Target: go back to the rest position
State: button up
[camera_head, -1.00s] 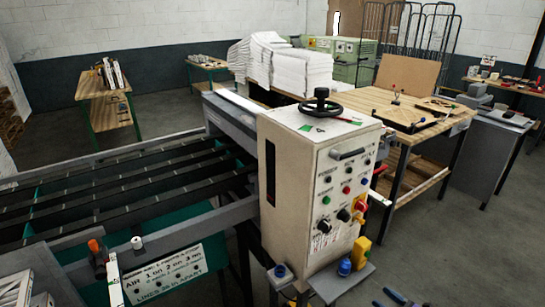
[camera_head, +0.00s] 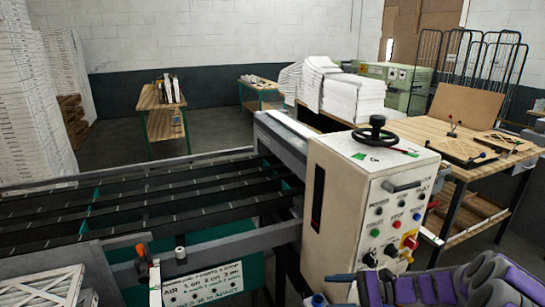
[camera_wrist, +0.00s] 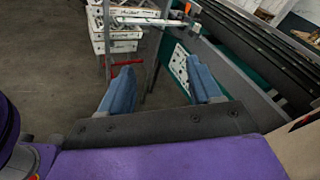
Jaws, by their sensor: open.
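My gripper (camera_wrist: 162,68) is open and empty in the wrist view, its two blue fingers spread apart with floor and machine frame visible beyond them. In the head view, my purple arm reaches in at the lower right, with a blue finger in front of the machine's control box. White-framed filters (camera_head: 42,287) lie at the lower left of the head view, partly cut off by the picture edge. A white stack (camera_wrist: 118,38) also shows at the top of the wrist view, beyond my gripper and apart from it.
The beige control box (camera_head: 345,200) with handwheel and buttons stands close to my arm. The machine's slatted bed (camera_head: 130,200) fills the left middle. A wooden workbench (camera_head: 440,130) stands behind at right. Open floor (camera_wrist: 45,60) shows at the wrist view's left.

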jog(key=s+a+r+n+g+h, duration=0.3)
jog(key=s+a+n+h, duration=0.15)
jog(key=s, duration=0.45)
jog(key=s+a+r+n+g+h, duration=0.35)
jog(key=s+a+n, duration=0.2)
jog(key=s, duration=0.35)
jog(key=s+d+n+t+h, duration=0.1)
jog(key=s+d+n+h, duration=0.1)
jog(key=s, duration=0.5)
jog(key=s+d+n+t+h, duration=0.1)
jog(key=s+d+n+h, duration=0.1)
jog(key=s+d+h, duration=0.3)
jog(key=shift+s+r+t+h, duration=0.2)
jog(key=shift+s+t+h, duration=0.25)
jog(key=shift+s, duration=1.35)
